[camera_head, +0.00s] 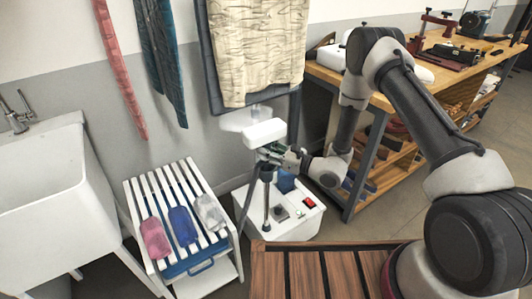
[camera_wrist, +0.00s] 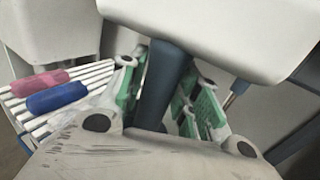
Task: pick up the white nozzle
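The white nozzle (camera_head: 264,132) is a blocky white head on a dark grey neck, upright above the white steamer base (camera_head: 285,222). It fills the top of the wrist view (camera_wrist: 215,30), with its neck (camera_wrist: 160,85) running down from it. My gripper (camera_head: 268,153) is just below the head, reaching in from the right. In the wrist view its green-padded fingers (camera_wrist: 160,95) stand on either side of the neck. Narrow gaps seem to show beside the neck, so the gripper looks open around it. The lower neck is hidden behind my gripper's body.
A white slatted rack (camera_head: 150,190) holds pink, blue and pale grey rolled items at left, beside a white sink (camera_head: 45,180). Cloth (camera_head: 258,50) hangs behind the nozzle. A wooden workbench (camera_head: 385,100) stands at right, and a slatted wooden top (camera_head: 320,272) is in front.

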